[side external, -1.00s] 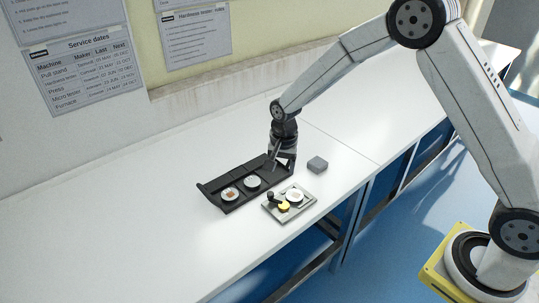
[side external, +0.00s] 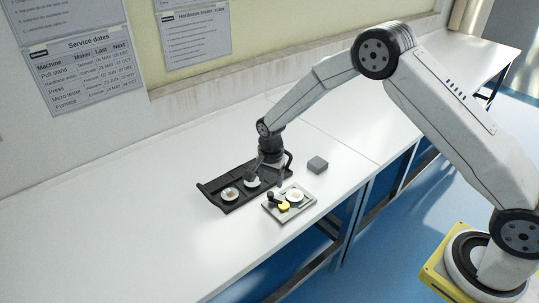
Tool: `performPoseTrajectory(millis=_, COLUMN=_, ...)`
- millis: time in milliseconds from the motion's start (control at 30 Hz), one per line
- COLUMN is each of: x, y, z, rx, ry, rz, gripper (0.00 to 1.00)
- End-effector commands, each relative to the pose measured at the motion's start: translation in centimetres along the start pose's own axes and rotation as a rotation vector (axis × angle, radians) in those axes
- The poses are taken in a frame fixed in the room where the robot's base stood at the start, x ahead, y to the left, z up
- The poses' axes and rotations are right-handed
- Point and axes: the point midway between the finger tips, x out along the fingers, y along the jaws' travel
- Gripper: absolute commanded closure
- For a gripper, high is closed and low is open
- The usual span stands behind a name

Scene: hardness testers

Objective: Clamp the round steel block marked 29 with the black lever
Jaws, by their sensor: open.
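The black tray (side external: 212,197) lies on the bench. A round pale block (side external: 230,194) with an orange-brown mark sits in its left part. Another round block (side external: 251,182) sits to its right, partly hidden by my gripper. My gripper (side external: 267,181) is open, pointing down over the right part of the tray, just right of that second block. I cannot tell whether it touches anything. A grey plate (side external: 285,216) in front of the tray carries a black lever (side external: 272,197), a yellow part (side external: 284,206) and a round white piece (side external: 294,195). The number 29 is not legible.
A small grey box (side external: 317,165) stands on the bench right of the plate. The white bench (side external: 110,240) is clear at the left. The wall with paper notices (side external: 85,65) is behind, and the bench's front edge is near the plate.

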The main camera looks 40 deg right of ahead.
Motion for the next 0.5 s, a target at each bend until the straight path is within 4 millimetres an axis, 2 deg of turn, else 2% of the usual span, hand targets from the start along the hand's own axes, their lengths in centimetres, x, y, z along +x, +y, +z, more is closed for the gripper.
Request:
performPoseTrajectory(millis=300, x=3.7, y=0.0, z=0.0, rx=-0.001, ry=-0.001, rz=0.0, gripper=0.33)
performPoseTrajectory(millis=500, x=4.9, y=0.0, z=0.0, rx=-0.001, ry=0.0, rz=-0.002, gripper=0.33)
